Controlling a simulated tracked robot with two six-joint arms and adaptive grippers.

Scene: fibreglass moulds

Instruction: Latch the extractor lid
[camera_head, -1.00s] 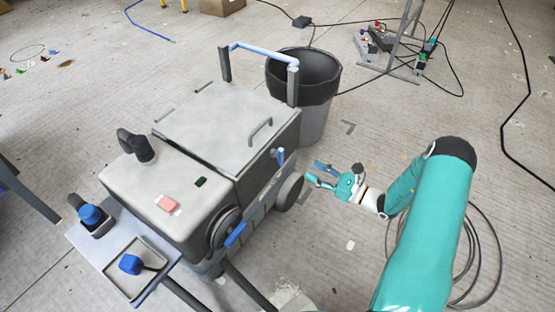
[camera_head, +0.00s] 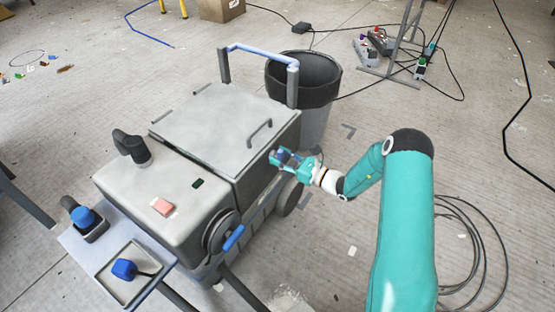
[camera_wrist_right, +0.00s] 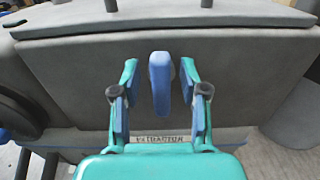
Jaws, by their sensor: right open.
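The grey extractor (camera_head: 200,165) stands on wheels at the middle left of the head view. Its flat lid (camera_head: 220,125) lies down on the body and has a grey handle on top. A blue latch lever (camera_wrist_right: 160,82) stands upright on the extractor's side, just below the lid edge in the right wrist view. My right gripper (camera_head: 277,158) is at that side; in the wrist view its fingers (camera_wrist_right: 160,100) are open, one on each side of the latch, with gaps visible. In the head view the gripper hides the latch. My left gripper is not in view.
A black-lined bin (camera_head: 303,85) stands behind the extractor, near its blue push bar (camera_head: 262,55). A side shelf with a tray (camera_head: 128,275) holding a blue item is at the lower left. Cables (camera_head: 470,240) lie on the floor at right.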

